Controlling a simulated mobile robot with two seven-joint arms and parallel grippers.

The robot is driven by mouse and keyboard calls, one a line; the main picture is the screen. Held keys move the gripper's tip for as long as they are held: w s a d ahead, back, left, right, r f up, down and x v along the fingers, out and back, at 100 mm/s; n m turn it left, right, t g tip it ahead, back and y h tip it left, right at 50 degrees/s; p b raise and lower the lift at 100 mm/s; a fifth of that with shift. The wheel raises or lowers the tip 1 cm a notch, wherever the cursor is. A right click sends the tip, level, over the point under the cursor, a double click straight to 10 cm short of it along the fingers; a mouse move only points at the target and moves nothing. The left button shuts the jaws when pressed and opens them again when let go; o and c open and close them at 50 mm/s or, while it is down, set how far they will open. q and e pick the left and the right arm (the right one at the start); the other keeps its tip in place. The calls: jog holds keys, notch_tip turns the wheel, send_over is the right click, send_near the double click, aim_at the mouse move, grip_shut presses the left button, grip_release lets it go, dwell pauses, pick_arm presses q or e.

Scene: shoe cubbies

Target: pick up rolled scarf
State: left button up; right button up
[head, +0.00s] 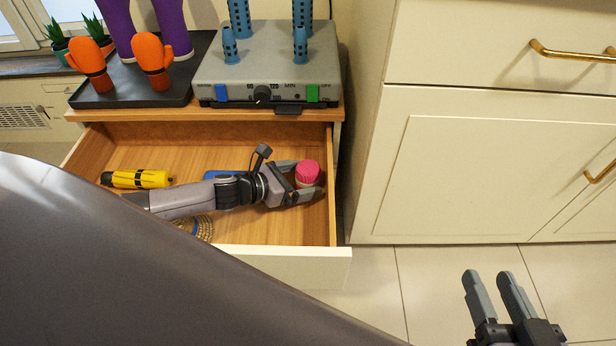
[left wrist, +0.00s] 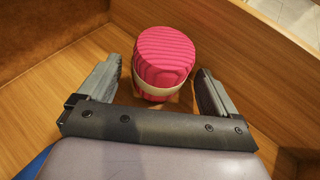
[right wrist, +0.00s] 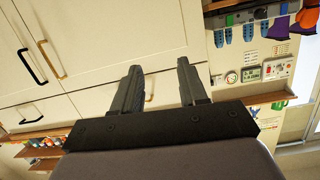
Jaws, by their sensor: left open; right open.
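The rolled scarf (head: 307,172) is a pink ribbed roll with a pale band, in the right part of the open drawer (head: 290,231). It also shows in the left wrist view (left wrist: 164,58), standing on the wooden drawer floor. My left gripper (head: 306,182) is inside the drawer, open, with its fingers on either side of the scarf. In the left wrist view, gaps show between the fingers and the scarf. My right gripper (head: 490,281) is open and empty above the tiled floor, away from the drawer.
A yellow and black cylinder (head: 139,179) lies at the drawer's left. A round woven item (head: 197,228) and a blue item (head: 211,175) are partly hidden by my left arm. A grey boot dryer (head: 268,66) and a black tray (head: 190,84) stand above. Cream cabinets (head: 480,180) stand right.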

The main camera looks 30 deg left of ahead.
pick_arm(q)
jog(key=c, duration=1.2)
jog(key=shift+o, duration=0.2)
jog(key=shift+r, duration=0.15)
